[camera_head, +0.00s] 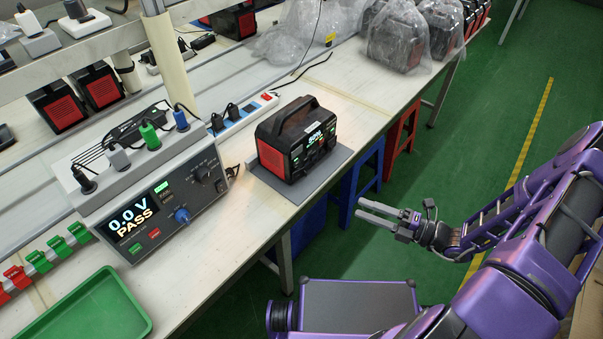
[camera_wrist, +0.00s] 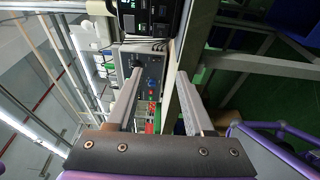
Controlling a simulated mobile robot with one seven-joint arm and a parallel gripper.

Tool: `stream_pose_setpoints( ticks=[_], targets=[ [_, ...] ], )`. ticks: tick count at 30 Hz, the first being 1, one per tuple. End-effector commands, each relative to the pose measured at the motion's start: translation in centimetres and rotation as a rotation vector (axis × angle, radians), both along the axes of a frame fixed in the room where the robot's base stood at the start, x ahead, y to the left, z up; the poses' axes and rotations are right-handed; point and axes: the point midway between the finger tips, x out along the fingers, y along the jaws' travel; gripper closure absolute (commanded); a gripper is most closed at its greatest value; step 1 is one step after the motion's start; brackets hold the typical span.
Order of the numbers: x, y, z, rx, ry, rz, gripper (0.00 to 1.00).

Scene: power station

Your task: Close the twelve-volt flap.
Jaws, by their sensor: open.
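The power station (camera_head: 272,158) is a black box with a red side grille and a top carry handle. It stands on a grey mat near the bench's front edge, its lit front panel (camera_head: 314,143) turned toward the aisle. In the wrist view its dark panel (camera_wrist: 133,24) shows at the top, partly cut off. The twelve-volt flap is too small to make out, so I cannot tell its position. My gripper (camera_head: 360,208) is open and empty, over the aisle to the right of and apart from the power station. Its two fingers (camera_wrist: 160,77) are spread in the wrist view.
A grey test unit (camera_head: 177,213) reading "0.0 V PASS" stands left of the power station. A power strip (camera_head: 240,118) lies behind it. A green tray (camera_head: 88,312) is at front left. Blue (camera_head: 358,180) and red (camera_head: 403,132) stools stand beside the bench. The aisle floor is mostly clear.

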Motion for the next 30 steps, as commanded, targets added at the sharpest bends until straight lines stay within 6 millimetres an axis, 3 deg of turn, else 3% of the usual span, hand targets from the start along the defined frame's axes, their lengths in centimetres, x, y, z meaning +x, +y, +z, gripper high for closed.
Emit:
stream_pose_setpoints(
  ticks=[3,8,24,30],
  targets=[
    [1.3,-1.6,0.1,0.002,0.001,-0.088,0.47],
    [2.2,-0.6,0.1,0.003,0.002,-0.098,0.47],
    [7.5,9.4,0.1,0.004,0.003,-0.094,0.47],
    [9.1,12.2,0.1,0.003,0.003,-0.094,0.47]
  ],
)
